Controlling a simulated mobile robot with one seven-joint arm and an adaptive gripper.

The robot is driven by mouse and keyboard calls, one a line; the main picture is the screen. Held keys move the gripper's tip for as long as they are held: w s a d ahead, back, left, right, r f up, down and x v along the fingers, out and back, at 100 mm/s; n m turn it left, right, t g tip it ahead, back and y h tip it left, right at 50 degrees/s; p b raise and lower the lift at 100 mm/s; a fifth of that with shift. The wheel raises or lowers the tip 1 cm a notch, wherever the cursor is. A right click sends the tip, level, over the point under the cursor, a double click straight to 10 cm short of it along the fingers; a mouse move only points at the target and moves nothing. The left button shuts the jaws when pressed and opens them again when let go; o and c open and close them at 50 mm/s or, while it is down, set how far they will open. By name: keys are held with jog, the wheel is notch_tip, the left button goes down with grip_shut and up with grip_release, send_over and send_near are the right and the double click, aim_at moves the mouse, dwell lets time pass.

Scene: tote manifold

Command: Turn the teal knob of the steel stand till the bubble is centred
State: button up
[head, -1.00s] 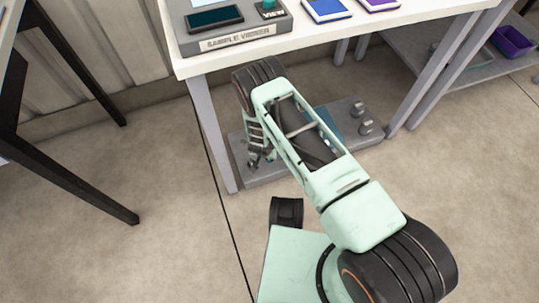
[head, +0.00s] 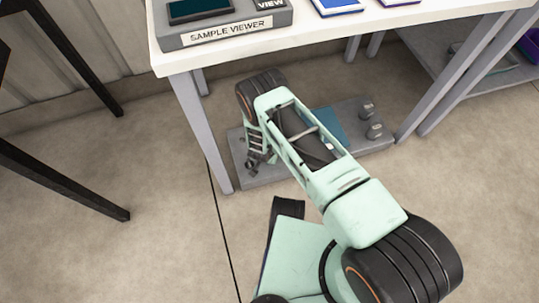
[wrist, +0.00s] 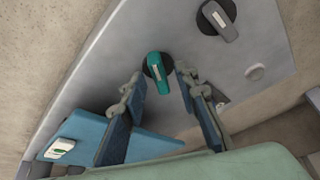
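The grey steel stand (head: 270,174) lies on the floor under the white table. It also fills much of the wrist view (wrist: 100,85). The teal knob (wrist: 158,73) is a short bar with a pale mark on a dark round base. My gripper (wrist: 159,77) is open, with one fingertip on each side of the knob and gaps showing; I cannot tell whether they reach its depth. In the head view my gripper (head: 256,160) hangs over the stand's left end and hides the knob. A small white piece with a green window (wrist: 60,148) sits on the blue plate (wrist: 150,146); its bubble is too small to read.
A grey knob (wrist: 218,20) stands close to the teal one. Grey knobs (head: 375,131) also show at the stand's right end. The white table (head: 300,32) with the sample viewer (head: 230,28) is above my arm, its grey leg (head: 205,130) close left. Floor in front is clear.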

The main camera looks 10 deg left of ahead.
grip_shut()
jog(key=shift+d+r+n, duration=0.1)
jog(key=shift+n, duration=0.2)
jog(key=shift+n+y+p, duration=0.3)
jog(key=shift+n+y, duration=0.3)
jog(key=shift+n, duration=0.5)
grip_release()
